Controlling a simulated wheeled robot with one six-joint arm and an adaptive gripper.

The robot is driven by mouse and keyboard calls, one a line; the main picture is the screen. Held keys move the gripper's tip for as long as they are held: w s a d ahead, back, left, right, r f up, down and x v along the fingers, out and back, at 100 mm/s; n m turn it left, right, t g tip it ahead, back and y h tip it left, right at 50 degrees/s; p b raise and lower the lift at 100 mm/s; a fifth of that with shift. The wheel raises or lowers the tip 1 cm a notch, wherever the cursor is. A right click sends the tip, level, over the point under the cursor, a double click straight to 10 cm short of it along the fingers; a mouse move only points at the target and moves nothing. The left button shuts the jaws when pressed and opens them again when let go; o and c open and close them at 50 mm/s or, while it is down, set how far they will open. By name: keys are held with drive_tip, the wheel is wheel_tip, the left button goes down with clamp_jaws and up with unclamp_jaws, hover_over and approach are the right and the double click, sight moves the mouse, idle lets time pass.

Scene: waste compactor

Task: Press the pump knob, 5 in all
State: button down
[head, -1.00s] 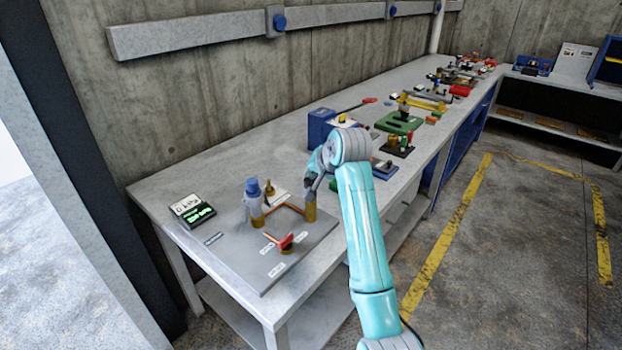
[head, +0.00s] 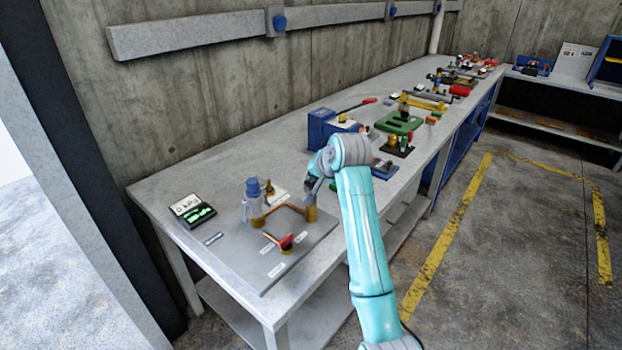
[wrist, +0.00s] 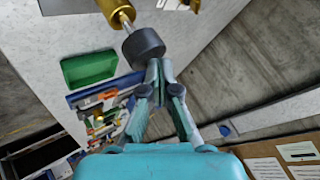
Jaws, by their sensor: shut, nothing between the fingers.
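The pump knob (wrist: 143,46) is a dark round cap on a short metal rod. The rod comes out of a brass cylinder (wrist: 115,10), and some bare rod shows between them. The brass cylinder (head: 310,214) also stands at the right of the grey panel (head: 235,262) in the head view, where my gripper hides the knob. My gripper (wrist: 158,68) is shut and empty, with its fingertips at the knob's top face. I cannot tell whether they touch it. In the head view my gripper (head: 310,187) is above the brass cylinder.
On the panel are a blue-capped fitting (head: 254,192), copper pipe and a red-handled valve (head: 286,242). A display (head: 192,209) reading 0 kPa stands at the left. A blue box (head: 325,128) and several other devices line the bench behind.

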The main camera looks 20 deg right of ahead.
sight(313, 184)
drive_tip(key=shift+f, duration=1)
idle(1.0)
drive_tip(key=shift+r, duration=2.4)
wheel_tip(313, 184, up, 5)
